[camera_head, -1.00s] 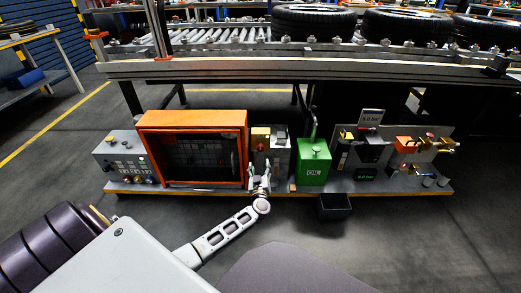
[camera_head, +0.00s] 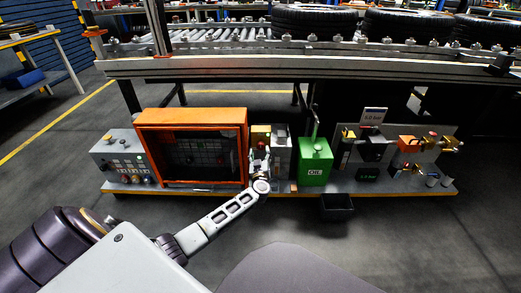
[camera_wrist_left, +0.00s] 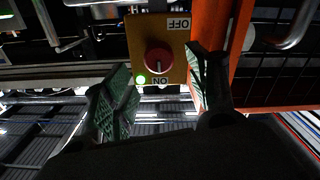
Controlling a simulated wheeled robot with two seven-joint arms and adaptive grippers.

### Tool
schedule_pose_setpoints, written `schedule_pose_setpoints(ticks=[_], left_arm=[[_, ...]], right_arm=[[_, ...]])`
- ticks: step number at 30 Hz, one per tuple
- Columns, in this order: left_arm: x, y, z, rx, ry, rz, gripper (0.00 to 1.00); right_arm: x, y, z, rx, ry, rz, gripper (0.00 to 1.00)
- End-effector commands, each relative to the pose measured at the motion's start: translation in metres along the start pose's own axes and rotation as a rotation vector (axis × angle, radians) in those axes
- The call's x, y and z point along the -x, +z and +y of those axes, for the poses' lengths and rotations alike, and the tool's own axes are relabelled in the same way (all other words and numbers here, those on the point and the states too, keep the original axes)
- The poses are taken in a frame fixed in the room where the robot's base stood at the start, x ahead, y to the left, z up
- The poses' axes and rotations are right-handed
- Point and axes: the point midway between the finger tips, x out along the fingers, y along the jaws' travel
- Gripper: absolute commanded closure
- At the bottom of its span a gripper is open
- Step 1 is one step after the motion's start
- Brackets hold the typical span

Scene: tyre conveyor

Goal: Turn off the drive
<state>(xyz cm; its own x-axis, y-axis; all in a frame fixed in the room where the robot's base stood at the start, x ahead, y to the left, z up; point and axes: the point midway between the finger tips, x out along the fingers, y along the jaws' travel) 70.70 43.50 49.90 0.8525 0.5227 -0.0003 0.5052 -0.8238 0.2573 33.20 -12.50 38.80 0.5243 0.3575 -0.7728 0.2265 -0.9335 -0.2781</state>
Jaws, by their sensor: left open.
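The drive switch is a yellow plate with a red rotary knob (camera_wrist_left: 158,57), seen upside down in the left wrist view. Its white mark points toward the ON label (camera_wrist_left: 160,82), and a green lamp (camera_wrist_left: 140,79) glows beside it. The OFF label (camera_wrist_left: 179,23) is at the opposite end. In the head view the yellow switch box (camera_head: 260,133) stands just right of the orange cabinet. My left gripper (camera_head: 260,162) is open in front of it. In the left wrist view its fingers are on either side of the knob; contact cannot be told. My right gripper is not visible.
The orange-framed cabinet (camera_head: 191,114) is close left of the switch. A green oil can (camera_head: 314,164) stands to the right, with a valve panel (camera_head: 385,140) beyond. A grey button box (camera_head: 121,158) is at far left. The conveyor edge (camera_head: 300,66) runs above.

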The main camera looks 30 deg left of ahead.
Motion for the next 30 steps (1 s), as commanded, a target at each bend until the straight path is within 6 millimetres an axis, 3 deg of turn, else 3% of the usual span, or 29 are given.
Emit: schedule_pose_setpoints(ticks=[18, 30], left_arm=[[-0.048, 0.001, 0.0, 0.0, 0.001, 0.0, 0.42], [-0.06, 0.0, 0.0, 0.0, 0.0, 0.0, 0.42]], right_arm=[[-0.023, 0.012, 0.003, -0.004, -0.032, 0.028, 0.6], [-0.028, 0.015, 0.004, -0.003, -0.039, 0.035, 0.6]])
